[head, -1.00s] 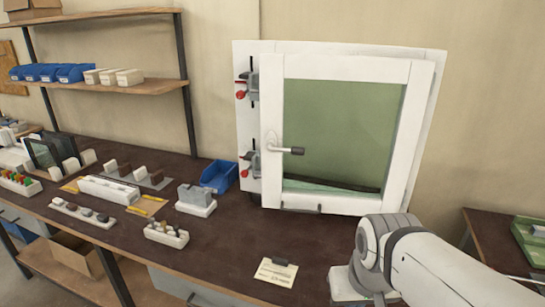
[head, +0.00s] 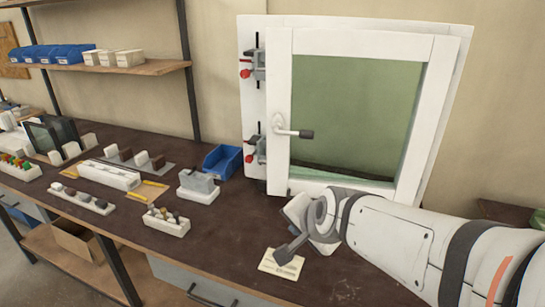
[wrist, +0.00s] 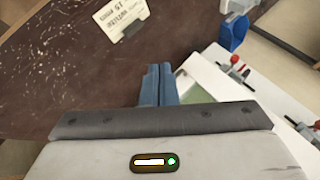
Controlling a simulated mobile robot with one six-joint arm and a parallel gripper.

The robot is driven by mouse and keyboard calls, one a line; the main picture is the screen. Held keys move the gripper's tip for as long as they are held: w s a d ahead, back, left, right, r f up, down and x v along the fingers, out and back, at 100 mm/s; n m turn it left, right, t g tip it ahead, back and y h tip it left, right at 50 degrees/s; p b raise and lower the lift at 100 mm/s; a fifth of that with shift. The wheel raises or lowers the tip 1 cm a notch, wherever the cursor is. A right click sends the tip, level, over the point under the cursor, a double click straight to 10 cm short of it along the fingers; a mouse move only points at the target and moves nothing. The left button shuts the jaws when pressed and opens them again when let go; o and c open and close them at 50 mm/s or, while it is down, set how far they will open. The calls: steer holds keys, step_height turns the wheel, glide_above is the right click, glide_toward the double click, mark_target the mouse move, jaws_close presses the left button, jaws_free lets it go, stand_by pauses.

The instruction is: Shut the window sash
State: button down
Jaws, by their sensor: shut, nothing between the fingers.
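The window sash (head: 432,120) is a white frame around a greenish glass pane (head: 355,110). Its left edge stands forward of the white outer frame (head: 250,25), so it appears ajar. A dark-gripped handle (head: 300,133) on the left stile points right. My gripper (head: 283,255) is low in front of the sash's lower left corner, above the bench, apart from the sash as far as I can tell. In the wrist view, its blue-grey fingers (wrist: 158,84) are together and empty, with part of the pane (wrist: 197,94) beyond them.
Two red-knobbed clamps (head: 256,66) sit on the left strip of the frame. A blue bin (head: 223,160), a grey block on a white base (head: 198,187) and several trays stand left on the dark bench (head: 215,240). A paper card (head: 281,264) lies below my gripper.

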steer(key=w+a+m+t+b, duration=0.2)
steer(key=w+a+m+t, duration=0.1)
steer(key=w+a+m, duration=0.3)
steer(key=m+t+h+b, duration=0.5)
steer(key=m+t+h, duration=0.15)
steer(key=m, duration=1.65)
glide_toward(275, 156)
steer(key=shift+m, duration=0.3)
steer(key=p+x, duration=0.3)
steer(key=x, duration=0.3)
steer(key=shift+w+d+r, duration=0.1)
steer(key=shift+w+d, duration=0.1)
steer(key=shift+w, duration=0.1)
steer(key=shift+w, duration=0.15)
